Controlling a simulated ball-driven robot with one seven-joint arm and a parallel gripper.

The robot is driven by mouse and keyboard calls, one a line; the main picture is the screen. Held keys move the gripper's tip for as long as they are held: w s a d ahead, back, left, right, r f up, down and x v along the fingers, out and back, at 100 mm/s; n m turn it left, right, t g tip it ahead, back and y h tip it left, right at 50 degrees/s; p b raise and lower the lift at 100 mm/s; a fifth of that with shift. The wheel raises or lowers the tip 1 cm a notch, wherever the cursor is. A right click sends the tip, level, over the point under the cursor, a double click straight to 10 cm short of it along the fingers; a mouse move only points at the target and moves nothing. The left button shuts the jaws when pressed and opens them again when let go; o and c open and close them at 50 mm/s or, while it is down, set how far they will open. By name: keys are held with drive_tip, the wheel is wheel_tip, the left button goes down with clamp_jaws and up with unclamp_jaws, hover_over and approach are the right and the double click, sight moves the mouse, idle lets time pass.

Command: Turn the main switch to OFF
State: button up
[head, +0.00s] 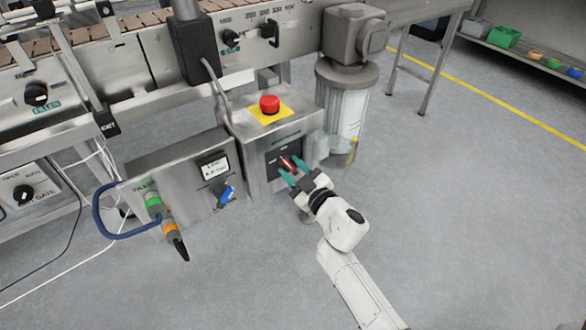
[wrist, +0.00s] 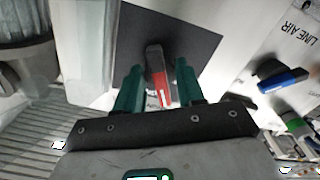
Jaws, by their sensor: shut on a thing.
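The main switch is a red handle (head: 287,164) on a dark plate (head: 273,161) on the front of a steel box below the conveyor. In the wrist view the red handle (wrist: 158,76) stands out from the dark plate (wrist: 205,45). My gripper (head: 288,172) reaches the handle from the front right. In the wrist view the teal fingers of my gripper (wrist: 158,88) are on both sides of the handle and shut on it. The switch's labels are too small to read, and the handle's lower part is partly hidden.
A red emergency button (head: 269,104) on a yellow plate tops the same box. Left is a steel panel with a blue valve handle (head: 226,196), also in the wrist view (wrist: 283,80). A clear cylinder (head: 347,112) stands right of the box. Floor (head: 470,220) to the right is clear.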

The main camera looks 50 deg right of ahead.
drive_tip(key=n, duration=1.2)
drive_tip(key=shift+b, duration=0.3)
drive_tip(key=shift+n, duration=0.3)
drive_tip(key=o, duration=1)
drive_tip(key=v, duration=1)
drive_tip(key=shift+s+r+b, duration=0.1)
drive_tip(key=shift+s+b, duration=0.2)
drive_tip(key=shift+s, duration=0.1)
